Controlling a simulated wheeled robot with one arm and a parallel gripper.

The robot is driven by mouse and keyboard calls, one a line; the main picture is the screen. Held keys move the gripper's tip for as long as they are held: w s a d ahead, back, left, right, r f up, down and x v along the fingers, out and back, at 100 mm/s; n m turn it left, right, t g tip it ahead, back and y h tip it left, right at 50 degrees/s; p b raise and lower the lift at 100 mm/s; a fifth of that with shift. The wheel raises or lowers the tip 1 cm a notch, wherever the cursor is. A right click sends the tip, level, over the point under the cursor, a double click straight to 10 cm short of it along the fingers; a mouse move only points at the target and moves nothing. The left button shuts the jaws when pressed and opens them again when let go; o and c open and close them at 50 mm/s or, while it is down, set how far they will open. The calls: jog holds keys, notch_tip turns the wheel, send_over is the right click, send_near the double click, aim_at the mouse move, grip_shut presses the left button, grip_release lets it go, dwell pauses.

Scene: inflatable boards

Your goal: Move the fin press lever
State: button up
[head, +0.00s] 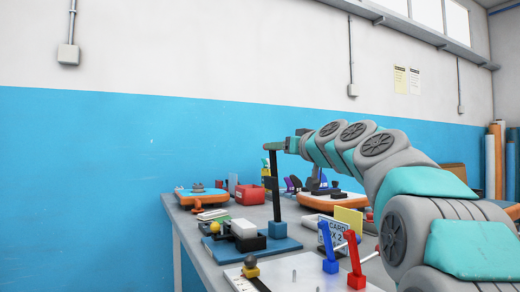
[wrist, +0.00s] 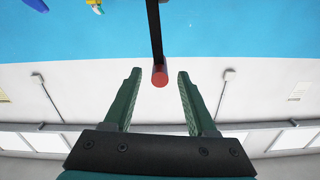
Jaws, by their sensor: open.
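A tall black lever (head: 276,190) stands nearly upright on a blue base plate (head: 285,246) on the workbench. I take it to be the fin press lever, though no label shows. Its upper end meets my gripper (head: 274,146) in the head view, which hides its tip. In the wrist view, the lever (wrist: 154,35) comes down from the top and ends in a red round tip (wrist: 160,77). The tip shows between the green fingers of my gripper (wrist: 159,72), with a gap on both sides. My gripper is open and holds nothing.
The workbench (head: 206,250) is crowded. A red box (head: 250,194) and an orange board (head: 204,199) lie behind. The blue wall (head: 90,180) is clear.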

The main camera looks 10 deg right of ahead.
jog(key=shift+w+a+r, duration=0.15)
jog(key=shift+w, duration=0.55)
jog(key=shift+p+x, duration=1.1)
jog(key=shift+x, duration=2.05)
jog(key=shift+c, duration=0.2)
grip_shut()
